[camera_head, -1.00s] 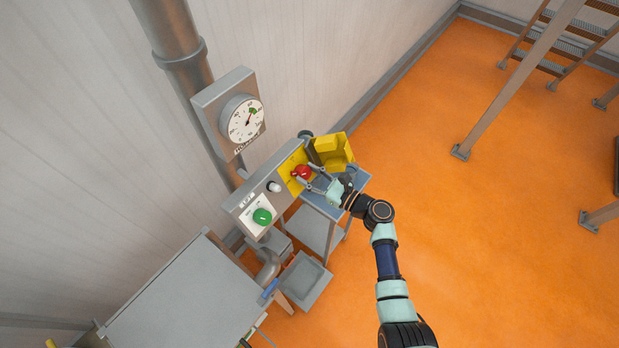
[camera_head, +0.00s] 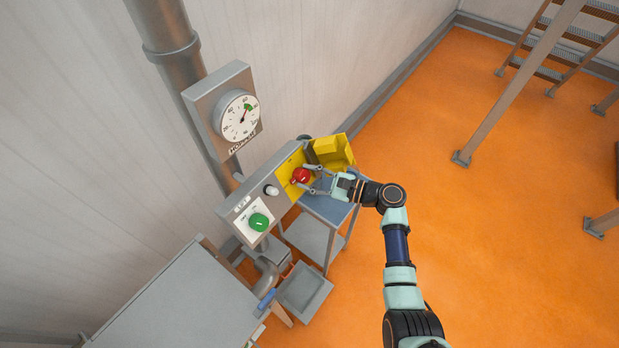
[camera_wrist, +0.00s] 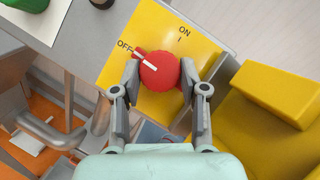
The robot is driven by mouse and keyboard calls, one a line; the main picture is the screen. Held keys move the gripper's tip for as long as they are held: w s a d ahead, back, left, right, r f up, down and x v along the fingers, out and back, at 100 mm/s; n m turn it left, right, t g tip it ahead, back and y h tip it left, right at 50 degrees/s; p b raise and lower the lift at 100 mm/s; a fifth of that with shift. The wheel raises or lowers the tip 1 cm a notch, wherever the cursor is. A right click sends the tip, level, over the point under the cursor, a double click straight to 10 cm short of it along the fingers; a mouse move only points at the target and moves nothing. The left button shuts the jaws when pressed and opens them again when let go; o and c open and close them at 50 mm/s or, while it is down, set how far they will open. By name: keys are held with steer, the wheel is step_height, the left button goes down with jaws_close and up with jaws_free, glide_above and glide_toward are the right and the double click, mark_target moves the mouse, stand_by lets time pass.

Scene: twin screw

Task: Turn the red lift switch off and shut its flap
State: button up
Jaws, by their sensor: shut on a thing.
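The red lift switch (camera_wrist: 160,72) is a round knob on a yellow plate (camera_wrist: 185,27) marked OFF and ON. Its white pointer line aims at the OFF mark in the wrist view. My gripper (camera_wrist: 160,77) is shut on the red knob, one finger on each side of it. In the head view the red switch (camera_head: 301,175) and my gripper (camera_head: 314,180) show at the right end of the grey control box. The yellow flap (camera_head: 333,152) stands open to the right of the switch; it also shows in the wrist view (camera_wrist: 255,130).
A green knob (camera_head: 259,222) and a white button (camera_head: 271,190) sit on the grey box (camera_head: 238,205) left of the switch. A dial gauge (camera_head: 239,118) hangs above. A small cart (camera_head: 318,235) stands below. Orange floor is open to the right.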

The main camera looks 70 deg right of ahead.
steer(key=shift+f, duration=0.3)
steer(key=o, duration=1)
steer(key=shift+c, duration=0.2)
steer(key=shift+o, duration=0.9)
steer(key=shift+r, duration=0.15)
steer(key=s, duration=1.2)
steer(key=shift+r, duration=0.45)
